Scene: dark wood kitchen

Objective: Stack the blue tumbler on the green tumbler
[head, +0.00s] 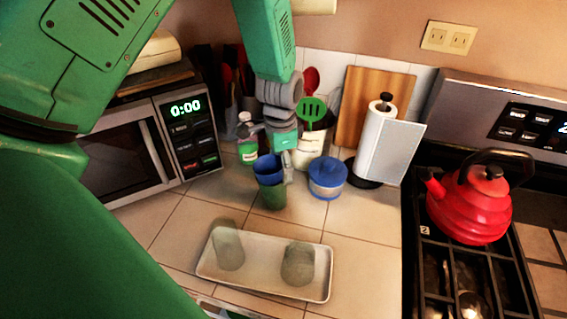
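The blue tumbler (268,168) stands upright at the top of the green tumbler (272,195) on the tiled counter. Its lower part is hidden, and I cannot tell whether it is fully seated in the green one. My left gripper (280,160) reaches down from above at the blue tumbler. One grey finger runs down along the right side of the blue tumbler. The other fingertip is not clear, so I cannot tell if the gripper holds the tumbler. My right gripper is not in view.
A white tray (210,264) with two greyish cups lies in front. A microwave (130,160) is left; paper towels (385,145) and a stove with red kettle (470,207) are right.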

